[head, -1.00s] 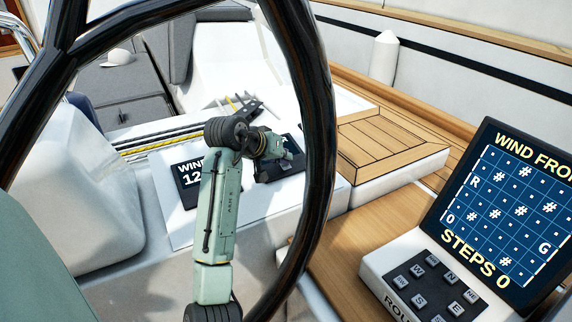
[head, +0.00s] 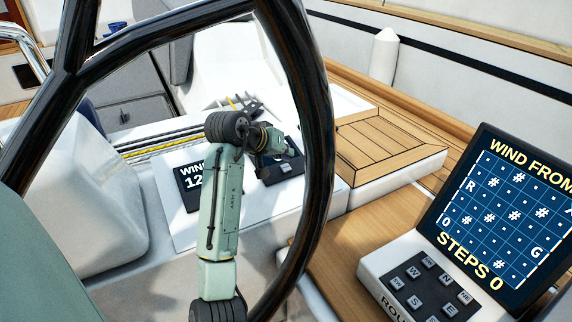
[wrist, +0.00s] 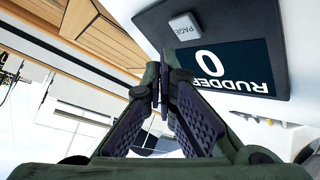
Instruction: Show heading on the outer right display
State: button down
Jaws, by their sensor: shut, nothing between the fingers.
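The right-hand display (head: 283,172) is a dark panel on the white console, partly hidden behind my arm in the head view. In the wrist view the display (wrist: 212,85) appears upside down and reads RUDDER 0. Its pale square PAGE button (wrist: 184,27) is beside the screen. The button (head: 286,168) also shows small in the head view. My gripper (wrist: 163,90) is shut and empty. In the wrist view its fingertips overlap the panel's edge, by the screen and off the button; contact cannot be told. In the head view my gripper (head: 275,146) is over the display.
A second display (head: 192,182) left of it reads WIND and 12, partly hidden by my arm. The black steering wheel (head: 318,130) rings my arm in the picture. A keypad (head: 432,285) and grid screen (head: 505,205) stand at right. A wooden seat (head: 372,140) lies behind.

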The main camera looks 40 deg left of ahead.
jog(key=r+p, duration=0.1)
jog(key=d+r+p, duration=0.1)
jog(key=r, duration=0.1)
jog(key=shift+s+r, duration=0.15)
jog(key=shift+r, duration=0.15)
dwell(1.7)
